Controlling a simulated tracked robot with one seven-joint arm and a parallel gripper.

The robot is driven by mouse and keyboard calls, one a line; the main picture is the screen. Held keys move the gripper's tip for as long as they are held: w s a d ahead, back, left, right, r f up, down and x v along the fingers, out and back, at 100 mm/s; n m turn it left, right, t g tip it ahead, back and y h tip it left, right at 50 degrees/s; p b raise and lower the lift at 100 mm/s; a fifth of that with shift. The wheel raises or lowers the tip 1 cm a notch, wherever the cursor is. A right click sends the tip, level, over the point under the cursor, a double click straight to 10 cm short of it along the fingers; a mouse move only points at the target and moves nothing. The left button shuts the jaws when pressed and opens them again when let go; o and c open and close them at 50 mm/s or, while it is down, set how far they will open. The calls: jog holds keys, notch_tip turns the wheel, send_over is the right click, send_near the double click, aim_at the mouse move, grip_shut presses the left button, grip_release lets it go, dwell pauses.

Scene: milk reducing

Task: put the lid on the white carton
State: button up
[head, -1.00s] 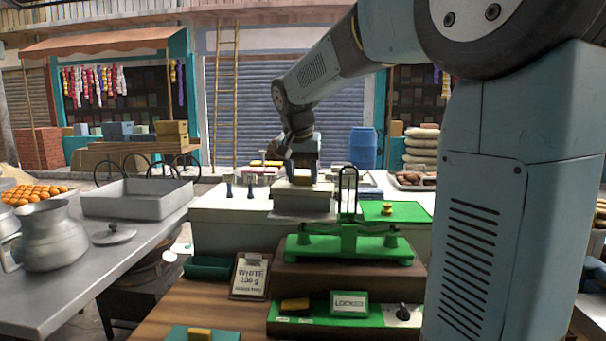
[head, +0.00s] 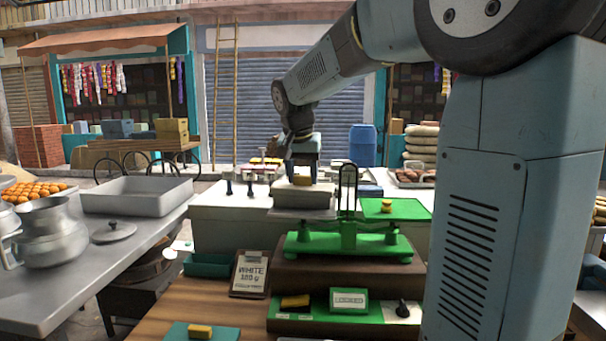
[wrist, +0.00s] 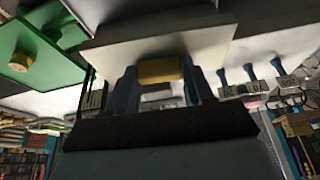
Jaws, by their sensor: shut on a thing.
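My gripper (wrist: 160,84) has its two blue fingers on either side of a yellow block-shaped grip (wrist: 160,70) and is shut on it. A flat white panel, seemingly the lid (wrist: 115,50), lies against this grip in the wrist view. In the head view a pale box-like thing, probably the white carton (head: 303,197), is at the scale's left pan (head: 303,214), with a yellow piece at its top. My gripper (head: 303,172) is just above and behind it. Whether lid and carton touch cannot be told.
A green balance scale (head: 347,240) stands on a brown base; its green right pan (head: 410,210) holds a yellow weight (head: 387,207). A card reading WHITE (head: 250,272) leans in front. Several blue-handled stamps (head: 250,185) stand left of the pan. A metal tray (head: 137,195) is farther left.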

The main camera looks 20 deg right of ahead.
jog(key=o, duration=1.4)
jog(key=shift+r, duration=0.1)
jog(key=shift+r, duration=3.4)
